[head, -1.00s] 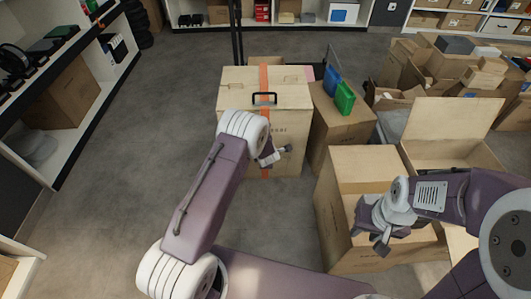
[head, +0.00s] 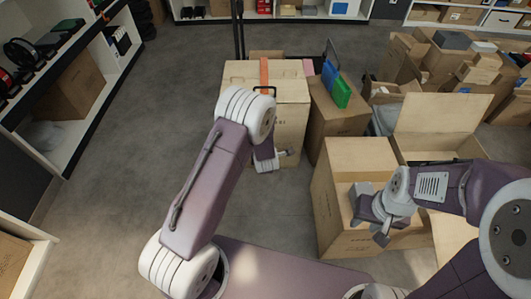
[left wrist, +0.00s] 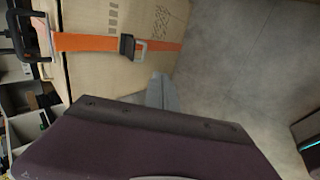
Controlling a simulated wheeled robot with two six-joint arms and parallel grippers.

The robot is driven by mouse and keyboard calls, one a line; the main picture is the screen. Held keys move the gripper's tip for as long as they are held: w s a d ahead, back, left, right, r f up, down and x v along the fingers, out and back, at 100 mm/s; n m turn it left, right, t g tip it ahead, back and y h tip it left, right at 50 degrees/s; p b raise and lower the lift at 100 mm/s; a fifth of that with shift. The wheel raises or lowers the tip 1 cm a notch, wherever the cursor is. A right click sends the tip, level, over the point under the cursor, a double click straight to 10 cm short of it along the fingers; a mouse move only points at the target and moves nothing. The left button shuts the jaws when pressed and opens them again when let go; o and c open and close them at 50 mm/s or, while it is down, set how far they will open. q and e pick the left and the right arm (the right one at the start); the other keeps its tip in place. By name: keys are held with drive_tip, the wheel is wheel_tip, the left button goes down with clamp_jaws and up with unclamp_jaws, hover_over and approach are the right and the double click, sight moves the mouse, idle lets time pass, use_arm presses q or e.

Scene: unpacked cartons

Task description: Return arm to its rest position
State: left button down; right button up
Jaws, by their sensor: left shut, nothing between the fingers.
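My left gripper (head: 277,158) is in front of the lower front face of the tall strapped carton (head: 294,108). Its fingers are small in the head view; in the left wrist view (left wrist: 162,92) they look closed together, with nothing held. The carton has an orange strap and a black handle (head: 265,90); strap, buckle and handle also show close in the left wrist view (left wrist: 88,43). I cannot tell whether the gripper touches the carton. My right gripper (head: 370,213) is over the front of a lower carton (head: 336,178), fingers towards the left. Their opening is unclear.
An open carton (head: 440,112) stands right of the lower carton. Another carton (head: 323,125) bears blue and green items (head: 335,83). Many boxes (head: 430,60) are piled back right. Shelving (head: 97,95) lines the left. The floor (head: 150,120) between shelving and left arm is clear.

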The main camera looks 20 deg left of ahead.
use_arm(q)
drive_tip(key=shift+s, duration=0.1)
drive_tip(key=w+a+r+t, duration=0.1)
drive_tip(key=w+r, duration=0.1)
drive_tip(key=r, duration=0.4)
drive_tip(key=w+a+r+t, duration=0.1)
drive_tip(key=w+a+r, duration=0.1)
drive_tip(key=r, duration=0.3)
drive_tip(key=s+r+m+h, duration=0.1)
drive_tip(key=s+r+m, duration=0.2)
drive_tip(key=s+r, duration=0.3)
drive_tip(key=s+f+m+g+h, duration=0.15)
drive_tip(key=s+m+g, duration=0.25)
drive_tip(key=s+m, duration=0.6)
drive_tip(key=s+f+m+g, duration=0.2)
drive_tip(key=s+m+g, duration=0.45)
drive_tip(key=s, duration=0.65)
wheel_tip(320, 180, up, 34)
drive_tip(key=d+m+t+p, duration=0.1)
drive_tip(key=t+p, duration=0.1)
drive_tip(key=p, duration=3.1)
drive_tip(key=shift+w+p, duration=0.2)
drive_tip(key=shift+p, duration=0.2)
